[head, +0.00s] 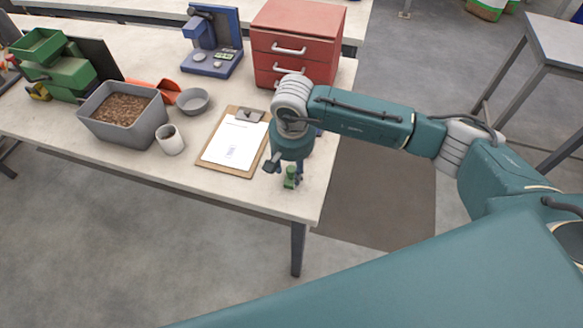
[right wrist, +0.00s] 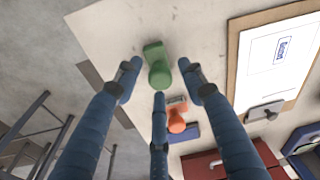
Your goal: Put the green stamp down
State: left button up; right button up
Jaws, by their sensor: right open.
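The green stamp (head: 291,177) stands on the table near its front right corner. My left gripper is not in view.
A clipboard (head: 209,154) with a marked sheet lies left of the stamp. An orange-handled stamp (right wrist: 177,122) and a blue pad (right wrist: 192,133) are close by. A red drawer cabinet (head: 300,28) stands behind.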

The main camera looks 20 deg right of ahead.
aim_at(292, 173)
notch_tip(292, 173, up, 11)
jog(key=s+b, duration=0.1)
jog(key=b, duration=0.2)
jog(key=shift+s+a+b, duration=0.15)
jog(key=shift+s+b, duration=0.05)
jog(key=shift+b, duration=0.1)
